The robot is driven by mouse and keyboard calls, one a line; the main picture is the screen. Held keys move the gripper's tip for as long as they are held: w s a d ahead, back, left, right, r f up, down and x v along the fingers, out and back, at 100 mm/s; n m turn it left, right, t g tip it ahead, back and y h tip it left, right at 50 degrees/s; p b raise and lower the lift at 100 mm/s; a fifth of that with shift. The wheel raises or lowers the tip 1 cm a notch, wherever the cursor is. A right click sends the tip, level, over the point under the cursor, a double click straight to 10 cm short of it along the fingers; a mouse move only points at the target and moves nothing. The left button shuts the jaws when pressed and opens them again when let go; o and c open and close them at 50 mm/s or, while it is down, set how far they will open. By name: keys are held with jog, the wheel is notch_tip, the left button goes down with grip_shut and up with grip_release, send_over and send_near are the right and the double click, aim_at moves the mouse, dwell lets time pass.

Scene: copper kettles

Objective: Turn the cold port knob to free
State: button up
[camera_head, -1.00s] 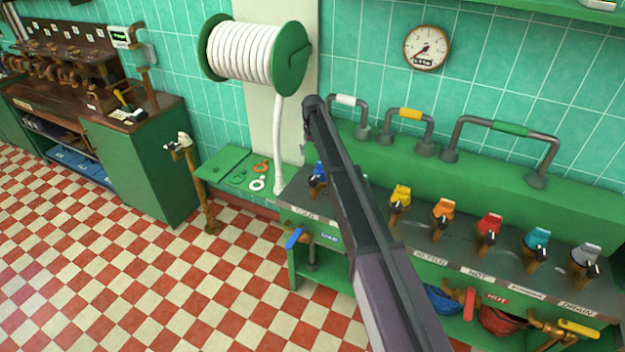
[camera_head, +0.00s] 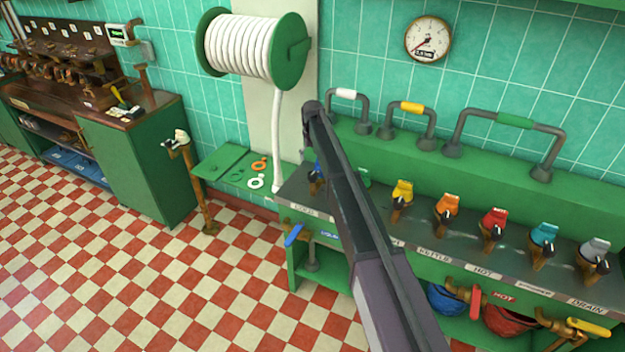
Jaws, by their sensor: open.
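A row of coloured knobs stands on the grey top of a green bench (camera_head: 440,242). The leftmost knob is blue (camera_head: 315,170), above a small label (camera_head: 305,211) that seems to read COLD. My dark arm passes in front and hides part of this knob, so I cannot tell which way it points. A green knob (camera_head: 365,177) shows just right of the arm. My gripper is not visible; only my arm links show, rising from the bottom to a rounded joint above the bench's left end.
Yellow (camera_head: 402,192), orange (camera_head: 446,208), red (camera_head: 493,222), teal (camera_head: 543,236) and grey (camera_head: 594,253) knobs continue rightward. Pipe loops (camera_head: 515,122) rise behind them. A blue-handled valve (camera_head: 293,236) hangs at the bench's left. A hose reel (camera_head: 252,47) is on the wall. The checkered floor (camera_head: 150,270) is clear.

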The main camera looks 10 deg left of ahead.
aim_at(313, 173)
jog(key=shift+f+b, duration=4.1)
jog(key=shift+f, duration=0.25)
jog(key=c, duration=1.1)
